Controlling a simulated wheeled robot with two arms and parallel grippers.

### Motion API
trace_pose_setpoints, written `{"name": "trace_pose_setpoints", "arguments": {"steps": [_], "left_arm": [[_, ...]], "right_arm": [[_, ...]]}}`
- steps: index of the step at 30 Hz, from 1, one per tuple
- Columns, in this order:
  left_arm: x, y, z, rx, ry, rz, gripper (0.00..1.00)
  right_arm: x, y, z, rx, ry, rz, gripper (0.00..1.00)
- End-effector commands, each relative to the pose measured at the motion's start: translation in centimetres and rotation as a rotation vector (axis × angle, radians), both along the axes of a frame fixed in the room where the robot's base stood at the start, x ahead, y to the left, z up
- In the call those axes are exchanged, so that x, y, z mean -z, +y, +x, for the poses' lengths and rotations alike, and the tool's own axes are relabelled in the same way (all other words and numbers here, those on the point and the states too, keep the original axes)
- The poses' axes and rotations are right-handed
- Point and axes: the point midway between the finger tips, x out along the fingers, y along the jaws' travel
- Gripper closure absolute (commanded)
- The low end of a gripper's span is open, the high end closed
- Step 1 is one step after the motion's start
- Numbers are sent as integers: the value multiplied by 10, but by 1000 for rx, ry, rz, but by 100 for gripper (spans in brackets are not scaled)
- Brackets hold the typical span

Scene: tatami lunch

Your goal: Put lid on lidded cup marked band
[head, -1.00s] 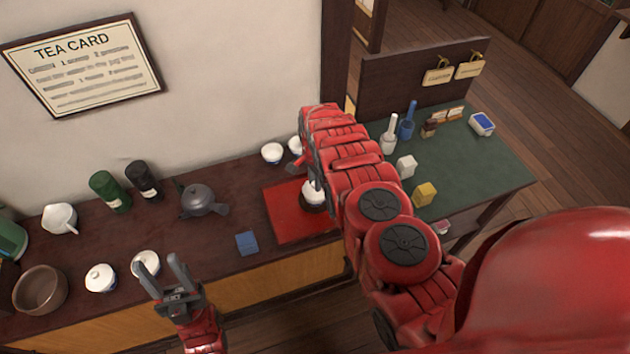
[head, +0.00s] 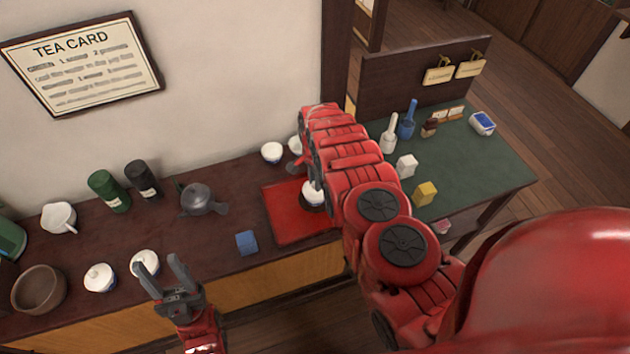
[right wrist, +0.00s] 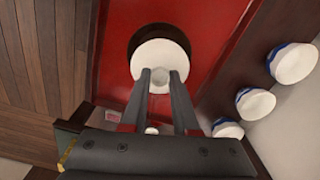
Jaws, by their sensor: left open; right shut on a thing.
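My right gripper (right wrist: 157,128) is shut on the small knob of a white round lid (right wrist: 160,66). In the right wrist view a dark round saucer (right wrist: 136,42) shows beyond the lid on the red mat (right wrist: 119,50). In the head view the white lid (head: 313,188) shows beside my right arm, over the dark saucer; my arm hides the rest. Whether a cup is under the lid, touching or apart, I cannot tell. My left gripper (head: 158,262) is open and empty, in front of a white cup (head: 144,257) near the counter's front edge.
A white lidded cup (head: 98,277), brown bowl (head: 38,289), blue block (head: 246,242), grey teapot (head: 198,199) and canisters (head: 108,190) stand on the dark counter. White cups (head: 272,152) stand behind the mat. A green table (head: 470,170) with several small items is at the right.

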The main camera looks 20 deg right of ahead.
Motion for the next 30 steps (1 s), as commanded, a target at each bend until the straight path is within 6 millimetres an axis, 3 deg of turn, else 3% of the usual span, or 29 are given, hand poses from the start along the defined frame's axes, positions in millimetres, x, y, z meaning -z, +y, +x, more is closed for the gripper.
{"name": "trace_pose_setpoints", "arguments": {"steps": [13,14,19,26,30], "left_arm": [[2,0,0,0,0,0,50],[2,0,0,0,0,0,50],[2,0,0,0,0,0,50],[2,0,0,0,0,0,50],[2,0,0,0,0,0,50]], "right_arm": [[1,0,0,0,0,0,100],[1,0,0,0,0,0,68],[1,0,0,0,0,0,38],[1,0,0,0,0,0,35],[1,0,0,0,0,0,12]]}}
